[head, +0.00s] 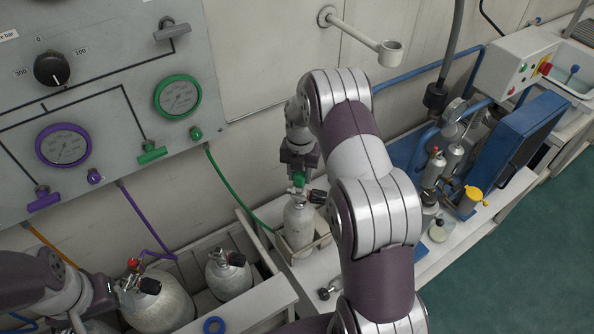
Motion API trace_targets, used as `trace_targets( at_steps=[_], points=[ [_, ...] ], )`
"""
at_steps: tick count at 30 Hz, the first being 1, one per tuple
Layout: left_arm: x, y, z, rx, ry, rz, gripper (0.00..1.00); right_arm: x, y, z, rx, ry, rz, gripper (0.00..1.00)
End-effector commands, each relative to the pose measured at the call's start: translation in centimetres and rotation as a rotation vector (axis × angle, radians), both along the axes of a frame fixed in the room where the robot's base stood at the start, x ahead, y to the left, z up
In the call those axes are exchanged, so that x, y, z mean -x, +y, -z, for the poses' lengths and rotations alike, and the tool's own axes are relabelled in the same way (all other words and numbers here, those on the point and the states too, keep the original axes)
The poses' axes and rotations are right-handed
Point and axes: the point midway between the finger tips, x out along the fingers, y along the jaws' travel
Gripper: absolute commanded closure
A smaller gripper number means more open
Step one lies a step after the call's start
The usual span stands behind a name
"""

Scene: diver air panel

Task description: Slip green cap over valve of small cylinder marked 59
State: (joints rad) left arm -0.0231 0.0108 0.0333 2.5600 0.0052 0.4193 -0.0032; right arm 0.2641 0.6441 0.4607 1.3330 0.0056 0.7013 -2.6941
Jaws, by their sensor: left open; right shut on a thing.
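A small pale cylinder (299,226) stands upright in a small holder (322,238) on the white bench, with its valve and a black knob (318,196) at the top. No number on it is legible to me. My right gripper (299,172) points down over this cylinder and is shut on the green cap (298,181). The cap is right at the top of the valve; I cannot tell whether it touches or sits over it. My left gripper (112,296) is open at the lower left, beside the valve of a larger cylinder (160,302).
Another cylinder (228,277) and a blue ring (214,325) are in the white trough. A green hose (229,190) runs from the gauge panel (98,90) down behind the small cylinder. Small cylinders (453,158) and a yellow-topped container (470,200) stand at right.

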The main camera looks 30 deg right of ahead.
Motion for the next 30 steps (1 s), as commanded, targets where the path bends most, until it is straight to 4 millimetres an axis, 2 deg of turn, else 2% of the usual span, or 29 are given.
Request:
trace_targets(
  at_steps=[10, 21, 30],
  points=[
    [0.0, 0.0, 0.1, 0.000, 0.000, 0.000, 0.30, 0.0, 0.0, 0.2, 0.000, 0.000, 0.000, 0.90],
    [0.0, 0.0, 0.8, 0.000, 0.000, 0.000, 0.30, 0.0, 0.0, 1.5, 0.001, -0.001, 0.000, 0.90],
    [0.0, 0.0, 0.6, 0.000, 0.000, 0.000, 0.30, 0.0, 0.0, 1.4, 0.001, -0.001, 0.000, 0.90]
  ],
)
